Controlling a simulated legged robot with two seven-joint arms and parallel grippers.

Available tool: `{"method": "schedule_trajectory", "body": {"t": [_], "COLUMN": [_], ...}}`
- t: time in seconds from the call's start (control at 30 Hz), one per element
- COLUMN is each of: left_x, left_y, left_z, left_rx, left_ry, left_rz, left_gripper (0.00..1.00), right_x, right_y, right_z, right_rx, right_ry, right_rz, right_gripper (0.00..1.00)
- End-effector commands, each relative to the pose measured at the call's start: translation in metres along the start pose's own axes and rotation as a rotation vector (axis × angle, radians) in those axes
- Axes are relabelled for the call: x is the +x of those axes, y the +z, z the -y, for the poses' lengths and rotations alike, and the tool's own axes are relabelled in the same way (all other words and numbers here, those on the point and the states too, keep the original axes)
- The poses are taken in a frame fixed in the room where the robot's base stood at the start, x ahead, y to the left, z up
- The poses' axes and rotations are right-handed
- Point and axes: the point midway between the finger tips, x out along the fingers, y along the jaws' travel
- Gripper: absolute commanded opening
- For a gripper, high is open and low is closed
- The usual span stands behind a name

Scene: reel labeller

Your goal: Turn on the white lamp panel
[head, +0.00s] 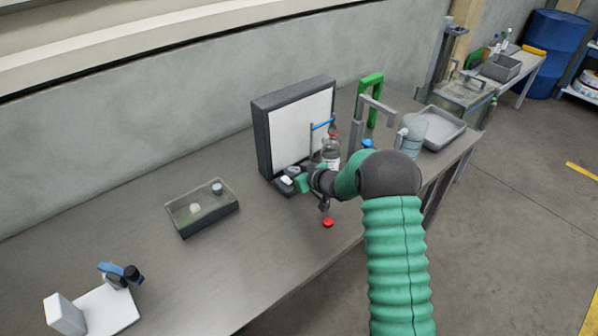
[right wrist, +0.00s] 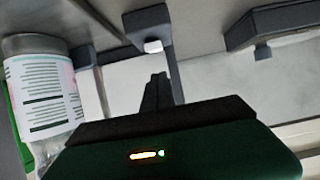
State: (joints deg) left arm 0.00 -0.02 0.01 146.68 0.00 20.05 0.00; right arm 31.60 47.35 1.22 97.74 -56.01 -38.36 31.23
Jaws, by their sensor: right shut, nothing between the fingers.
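The white lamp panel (head: 303,132) stands upright in a dark frame on the bench; I cannot tell whether it is lit. A small dark switch box with a white button (head: 287,181) sits at its foot. The white button (right wrist: 153,46) also shows in the right wrist view, just beyond the fingertips. My right gripper (head: 301,184) is shut and empty, close to the switch box; its dark fingers (right wrist: 157,88) point toward the button, and I cannot tell whether they touch. My left gripper is not in view.
A labelled bottle (head: 331,153) stands close beside my right gripper, also at left in the wrist view (right wrist: 45,95). A red button (head: 328,222) lies near the bench's front edge. A clear-lidded box (head: 208,219) sits left. A green frame (head: 372,88) and grey tray (head: 440,129) stand right.

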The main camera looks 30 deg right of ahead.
Motion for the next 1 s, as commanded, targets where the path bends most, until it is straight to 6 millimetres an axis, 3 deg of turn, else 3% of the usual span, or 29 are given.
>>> {"method": "schedule_trajectory", "body": {"t": [0.03,0.2,0.57,0.77,0.83,1.0], "left_x": [0.003,0.003,0.004,0.037,0.028,0.027], "left_y": [0.001,0.001,0.001,0.009,0.007,0.006], "left_z": [0.0,0.0,0.0,0.0,0.0,0.0], "left_rx": [0.0,0.0,0.0,0.0,0.0,0.0], "left_ry": [0.0,0.0,0.0,0.0,0.0,0.0], "left_rz": [0.0,0.001,0.0,0.0,0.002,0.0], "left_gripper": [0.36,0.36,0.36,0.36,0.36,0.36], "right_x": [0.002,0.004,0.005,0.01,0.006,0.007], "right_y": [0.012,0.027,0.03,0.048,0.038,0.039], "right_z": [-0.001,-0.001,-0.001,-0.001,-0.001,-0.001], "right_rx": [0.004,0.002,0.002,0.003,0.001,0.002], "right_ry": [0.002,0.003,0.003,0.001,0.001,0.0], "right_rz": [0.005,0.002,0.0,-0.074,-0.081,-0.077], "right_gripper": [0.0,0.0,0.0,0.0,0.0,0.0]}}
